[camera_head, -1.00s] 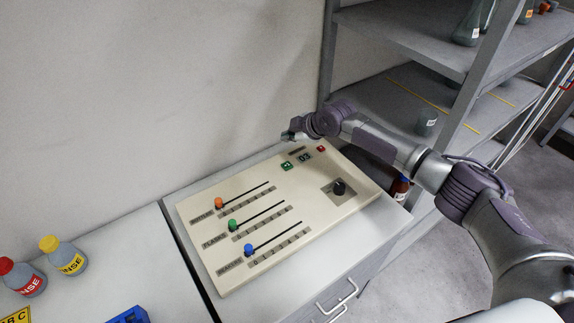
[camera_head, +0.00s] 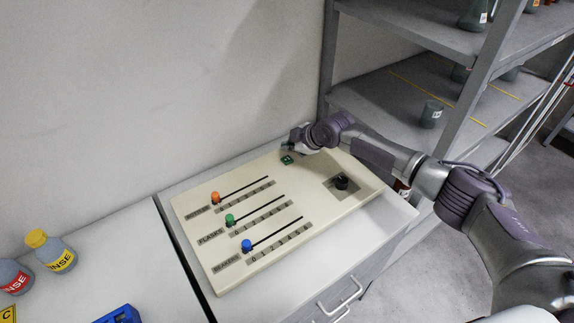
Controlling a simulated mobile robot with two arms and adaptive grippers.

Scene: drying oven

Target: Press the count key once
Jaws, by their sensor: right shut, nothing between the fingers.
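The cream control panel (camera_head: 215,260) lies on the cabinet top. Its green key (camera_head: 287,160), which looks like the count key, is near the panel's back edge. My right gripper (camera_head: 288,147) is shut and empty, with its fingertips close by the green key on its far side in the picture. I cannot tell whether the fingertips touch the key. The small display and the red key are hidden behind my right gripper and wrist. My left gripper is not in view.
The panel has three sliders with orange (camera_head: 215,198), green (camera_head: 229,220) and blue (camera_head: 246,245) knobs, and a black dial (camera_head: 341,183). A grey shelf rack (camera_head: 480,75) stands right of the cabinet. A yellow-capped bottle (camera_head: 52,252) stands at the left. The wall is close behind.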

